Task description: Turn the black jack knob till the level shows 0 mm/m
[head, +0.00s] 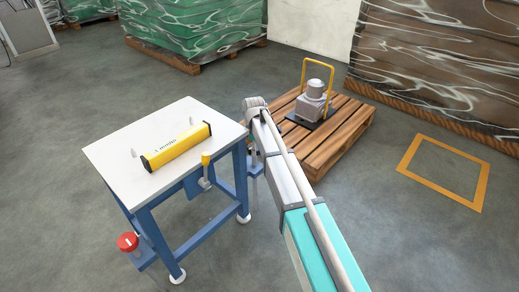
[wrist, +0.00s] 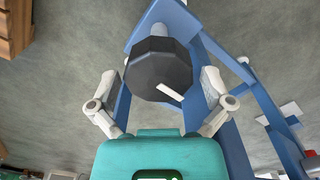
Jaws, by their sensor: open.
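The black jack knob (wrist: 158,66) is faceted, with a white mark near its lower edge, in the wrist view. It sits on a grey shaft by the blue frame. My gripper (wrist: 159,77) is open, one finger on each side of the knob; a gap shows on the left, and I cannot tell whether the right finger touches it. In the head view my arm hides the knob and the gripper. The yellow level (head: 178,147) lies on the white tabletop (head: 115,150); its small reading is not legible.
A red knob (head: 128,241) sits low at the table's near left leg. A yellow-handled lever (head: 206,160) is at the front edge. A wooden pallet (head: 340,137) bearing a grey machine (head: 312,103) stands behind my arm. Floor at the right is clear around a yellow marked square (head: 408,164).

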